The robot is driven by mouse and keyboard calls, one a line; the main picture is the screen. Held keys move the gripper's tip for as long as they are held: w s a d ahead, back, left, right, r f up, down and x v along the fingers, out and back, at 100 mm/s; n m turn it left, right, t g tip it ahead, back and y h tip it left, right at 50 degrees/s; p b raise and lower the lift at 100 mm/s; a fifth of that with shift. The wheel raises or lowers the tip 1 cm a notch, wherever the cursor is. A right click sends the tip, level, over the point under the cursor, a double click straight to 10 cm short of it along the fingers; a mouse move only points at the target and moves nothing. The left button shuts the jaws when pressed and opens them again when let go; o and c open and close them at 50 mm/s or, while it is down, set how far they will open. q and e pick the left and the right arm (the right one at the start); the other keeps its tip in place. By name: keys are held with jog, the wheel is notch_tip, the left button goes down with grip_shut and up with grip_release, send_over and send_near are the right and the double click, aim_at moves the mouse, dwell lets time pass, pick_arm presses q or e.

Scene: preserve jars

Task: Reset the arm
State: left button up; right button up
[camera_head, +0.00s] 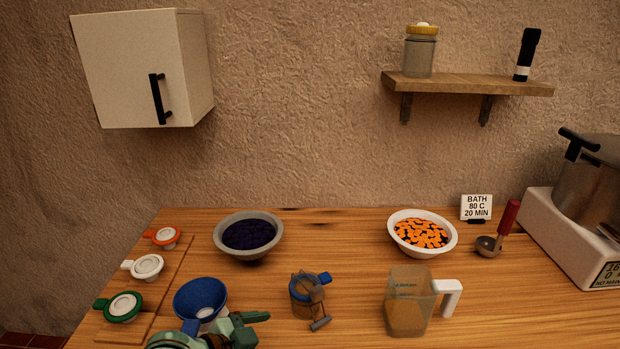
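A pale green and dark mechanical part (235,330) shows at the bottom edge, left of centre. It looks like my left gripper, cut off by the frame, just in front of the blue funnel (201,297). Its fingertips are not clear, so I cannot tell whether it is open or shut, or whether it touches the funnel. My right gripper and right arm are not in view.
On the wooden counter (350,325) are a bowl of dark fruit (250,233), a bowl of orange pieces (422,233), a blue-lidded clip jar (309,294), a measuring jug (410,302) and several lids (148,266). A pot (590,185) stands right. Counter between the bowls is clear.

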pick_arm(q)
jog(key=s, duration=0.1)
jog(key=s+f+y, duration=0.1)
jog(key=s+t, duration=0.1)
jog(key=shift+s+a+f+y, duration=0.2)
jog(key=shift+s+a+y, duration=0.05)
jog(key=shift+a+y, duration=0.1)
jog(key=s+a+f+n+g+y, duration=0.1)
jog(key=s+a+n+y, duration=0.2)
jog(key=s+a+y, duration=0.6)
jog(key=s+a+f+n+g+y, duration=0.1)
jog(key=s+a+n+y, duration=0.15)
jog(key=s+a, duration=0.7)
notch_tip(320, 180, down, 21)
jog(key=s+d+g+h+p, duration=0.1)
jog(key=g+h+p, duration=0.15)
jog(key=p, duration=0.35)
jog(key=s+f+n+g+p, duration=0.1)
jog(key=s+f+p, duration=0.1)
jog(key=s+f, duration=0.3)
jog(key=s+f+n+g+h+p, duration=0.1)
jog(key=s+f, duration=0.3)
jog(key=s, duration=0.9)
jog(key=shift+s+f+n+p, duration=0.35)
jog(key=shift+f+n+p, duration=0.05)
jog(key=shift+n+p, duration=0.25)
jog(key=shift+h, duration=0.25)
